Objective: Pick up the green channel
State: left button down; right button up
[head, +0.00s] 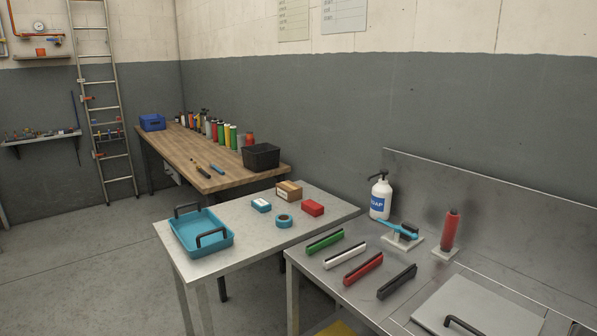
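The green channel (325,242) is a short green bar with a dark strip along its top. It lies near the back left corner of the metal table (310,265) at the right. It is the leftmost and farthest in a row of similar bars. Nothing covers it. Neither of my grippers shows in the head view.
White (345,256), red (363,268) and dark grey (397,281) bars lie beside the green one. Behind stand a soap bottle (380,197), a blue-handled tool and a red cylinder (450,231). A lighter table (270,240) at left holds a blue tray (201,236).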

aim_at(312, 248)
jog(key=i+j, duration=0.25)
jog(key=i, duration=0.15)
jog(key=i+j, duration=0.2)
jog(key=i, duration=0.25)
